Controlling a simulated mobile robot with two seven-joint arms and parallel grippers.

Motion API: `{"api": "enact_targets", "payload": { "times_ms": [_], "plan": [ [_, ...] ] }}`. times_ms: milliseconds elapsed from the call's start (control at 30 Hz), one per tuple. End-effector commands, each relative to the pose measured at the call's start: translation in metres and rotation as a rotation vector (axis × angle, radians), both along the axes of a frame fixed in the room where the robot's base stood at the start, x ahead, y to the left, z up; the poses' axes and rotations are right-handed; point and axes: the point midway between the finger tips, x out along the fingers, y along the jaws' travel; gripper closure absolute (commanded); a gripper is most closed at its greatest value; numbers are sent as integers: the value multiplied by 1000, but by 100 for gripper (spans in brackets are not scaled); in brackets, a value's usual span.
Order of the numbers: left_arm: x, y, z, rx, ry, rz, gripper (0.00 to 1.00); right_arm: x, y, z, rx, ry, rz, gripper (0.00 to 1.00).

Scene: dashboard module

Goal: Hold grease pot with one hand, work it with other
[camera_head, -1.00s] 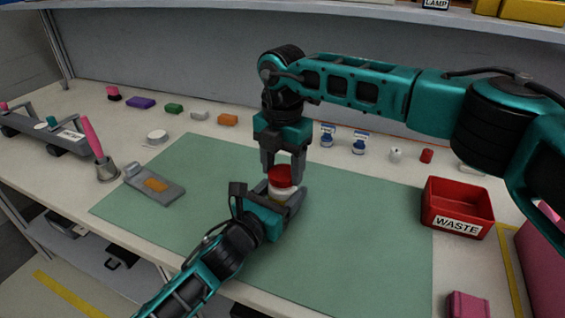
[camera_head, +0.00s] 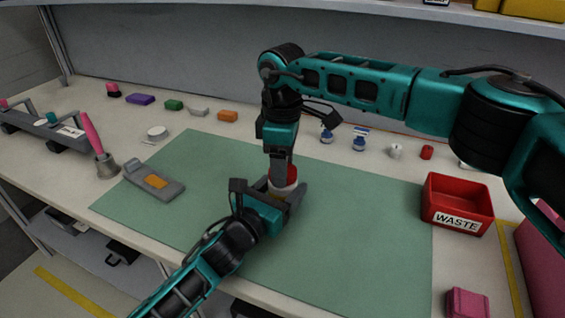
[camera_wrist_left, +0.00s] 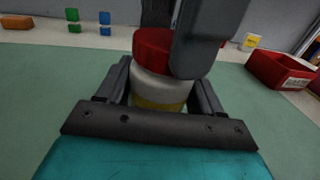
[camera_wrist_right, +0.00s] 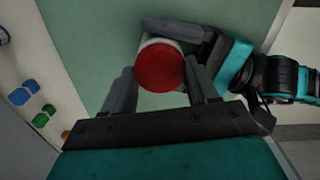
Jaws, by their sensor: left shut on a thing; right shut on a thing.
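The grease pot (camera_head: 284,187) has a white body with a yellowish lower band and a red lid (camera_head: 292,172). It stands upright over the green mat. My left gripper (camera_head: 282,194) is shut on the pot's body from the side; the left wrist view shows the body (camera_wrist_left: 158,88) between its fingers. My right gripper (camera_head: 284,170) points down from above and is shut on the red lid, which shows round in the right wrist view (camera_wrist_right: 160,67) between its fingers. In the head view the right fingers hide part of the lid.
The green mat (camera_head: 350,250) is mostly clear. A red WASTE bin (camera_head: 457,205) stands at its right. A grey tool with an orange patch (camera_head: 154,181) lies at the left, near a cup with a pink-handled brush (camera_head: 107,165). Small bottles (camera_head: 358,143) and coloured blocks line the back.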

Motion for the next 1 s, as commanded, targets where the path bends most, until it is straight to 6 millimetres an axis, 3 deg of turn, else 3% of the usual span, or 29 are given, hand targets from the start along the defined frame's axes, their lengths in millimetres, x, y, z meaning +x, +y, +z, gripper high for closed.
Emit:
{"api": "enact_targets", "payload": {
  "times_ms": [200, 533, 567, 800, 1000],
  "plan": [
    [0, 0, -1, 2, 3, 1, 100, 0, 0, 1, 1, -1, -232, 74],
    [0, 1, -1, 2, 3, 1, 100, 0, 0, 1, 1, -1, -260, 74],
    [0, 1, -1, 2, 3, 2, 100, 0, 0, 1, 1, -1, -260, 41],
    [0, 1, -1, 2, 3, 1, 100, 0, 0, 0, 1, 0, -258, 18],
    [0, 0, -1, 2, 3, 1, 100, 0, 0, 0, 0, 0, -258, 16]
  ]
}}
